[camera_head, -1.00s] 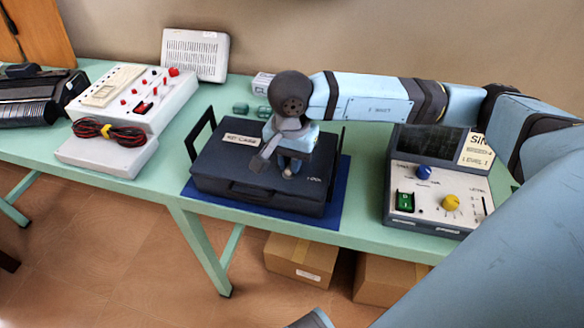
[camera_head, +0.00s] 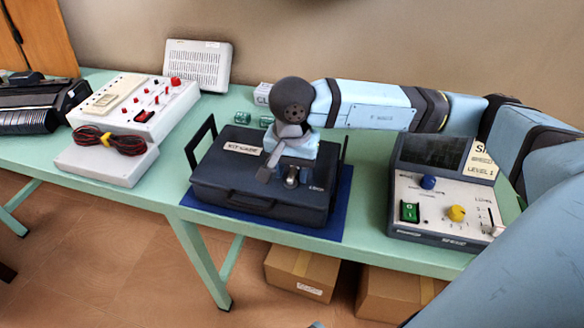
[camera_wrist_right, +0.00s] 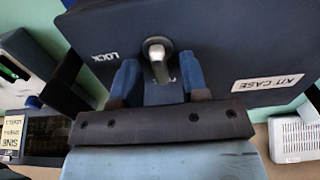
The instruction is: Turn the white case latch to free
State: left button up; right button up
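The dark kit case (camera_head: 225,190) lies shut on a blue mat (camera_head: 342,205), with a "KIT CASE" label on its lid. In the right wrist view the case latch (camera_wrist_right: 157,60) is a pale lever on a round dark base, with "LOCK" printed to its left and a mostly hidden word to its right. My right gripper (camera_head: 290,178) is over the lid; in the wrist view its blue fingers (camera_wrist_right: 159,82) are apart, one on each side below the latch. I cannot tell whether they touch it. My left gripper is not in view.
A meter box (camera_head: 440,205) with a screen and knobs stands right of the case. A white panel box (camera_head: 130,110) and a cable bundle (camera_head: 108,141) are on the left. Small green pieces (camera_head: 243,118) lie behind the case. Cardboard boxes (camera_head: 300,270) sit under the table.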

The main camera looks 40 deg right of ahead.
aim_at(292, 173)
pick_arm(q)
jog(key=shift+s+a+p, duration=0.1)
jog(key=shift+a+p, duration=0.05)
jog(key=shift+p, duration=0.55)
pick_arm(e)
notch_tip(292, 173, up, 14)
jog(key=shift+f, duration=0.15)
